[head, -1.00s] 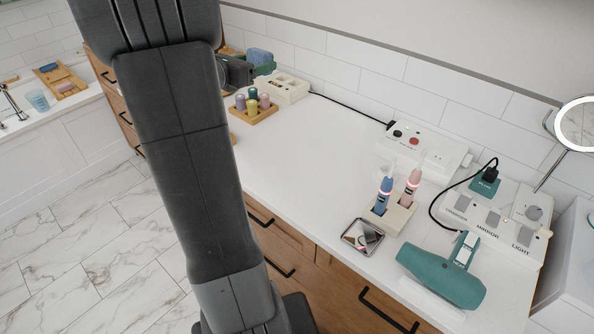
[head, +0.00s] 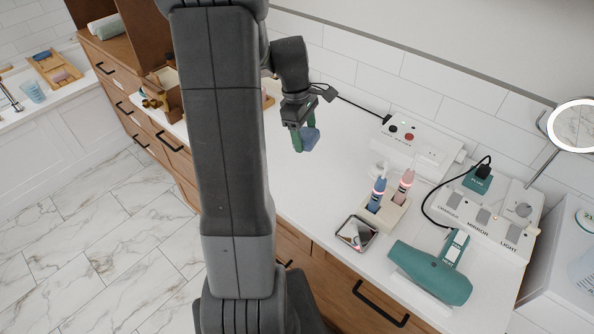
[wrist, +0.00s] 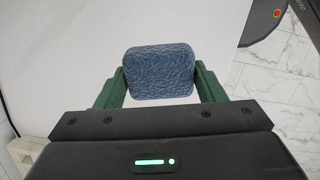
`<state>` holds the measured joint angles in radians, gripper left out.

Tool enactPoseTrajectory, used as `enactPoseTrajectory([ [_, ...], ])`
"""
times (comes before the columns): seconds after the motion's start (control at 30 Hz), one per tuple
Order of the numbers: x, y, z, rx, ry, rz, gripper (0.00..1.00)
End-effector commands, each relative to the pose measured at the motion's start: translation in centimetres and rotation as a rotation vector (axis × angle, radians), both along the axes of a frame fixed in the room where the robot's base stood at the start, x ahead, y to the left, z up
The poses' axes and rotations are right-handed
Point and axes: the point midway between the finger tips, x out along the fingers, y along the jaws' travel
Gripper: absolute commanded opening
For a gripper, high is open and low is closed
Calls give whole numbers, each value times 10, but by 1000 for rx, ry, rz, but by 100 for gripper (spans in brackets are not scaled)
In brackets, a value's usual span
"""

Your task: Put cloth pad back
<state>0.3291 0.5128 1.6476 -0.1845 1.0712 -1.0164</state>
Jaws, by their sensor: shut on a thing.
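The cloth pad (wrist: 160,72) is blue, textured and roughly square with rounded corners. In the wrist view it sits between the two green fingers of my gripper (wrist: 160,88), which is shut on it. In the head view my gripper (head: 304,138) hangs over the white counter (head: 320,186), and the blue pad (head: 311,139) shows at its fingertips. The pad appears held above the counter, but the exact gap cannot be told. Its original place cannot be made out behind my arm.
A toothbrush stand (head: 386,214) with two brushes, a small square mirror (head: 356,233) and a teal hair dryer (head: 432,272) stand to the right. A white box with buttons (head: 415,140) and a switch panel (head: 490,215) line the wall. The counter's middle is clear.

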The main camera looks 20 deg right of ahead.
Motion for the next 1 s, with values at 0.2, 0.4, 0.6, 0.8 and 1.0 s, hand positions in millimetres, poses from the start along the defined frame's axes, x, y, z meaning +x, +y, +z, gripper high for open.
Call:
enactPoseTrajectory([
  [0.2, -3, 18, -13, 97, -123, -214, 45],
  [0.4, -2, 23, -42, 112, -141, -255, 45],
  [0.6, -2, 22, -69, 110, -144, -252, 45],
  [0.8, -2, 22, -85, 111, -143, -251, 45],
  [1.0, -2, 22, -110, 110, -144, -251, 45],
])
